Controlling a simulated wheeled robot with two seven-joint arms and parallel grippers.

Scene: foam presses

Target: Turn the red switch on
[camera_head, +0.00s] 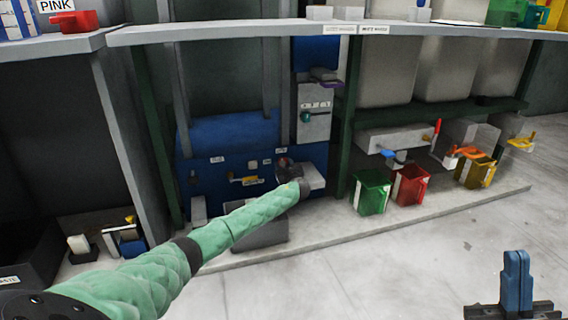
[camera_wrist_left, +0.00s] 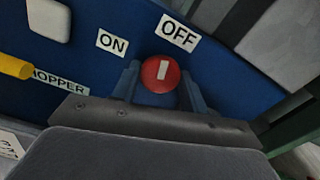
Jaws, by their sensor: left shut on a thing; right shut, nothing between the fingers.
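The red switch (camera_wrist_left: 160,76) is a round red knob with a white bar on the blue panel in the left wrist view. The bar stands nearly upright in that picture. An ON label (camera_wrist_left: 112,43) is at its upper left and an OFF label (camera_wrist_left: 178,36) at its upper right. My left gripper (camera_wrist_left: 159,88) has its blue fingers on both sides of the knob and is shut on it. In the head view the arm and wrist hide the switch. My right gripper (camera_head: 516,275) is shut and empty at the lower right, far from the panel.
A yellow handle (camera_wrist_left: 14,67) and a HOPPER label (camera_wrist_left: 60,82) are left of the switch. Green (camera_head: 371,192), red (camera_head: 410,186) and yellow (camera_head: 475,172) containers stand right of the panel. A long shelf (camera_head: 240,33) runs above. The floor at front right is clear.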

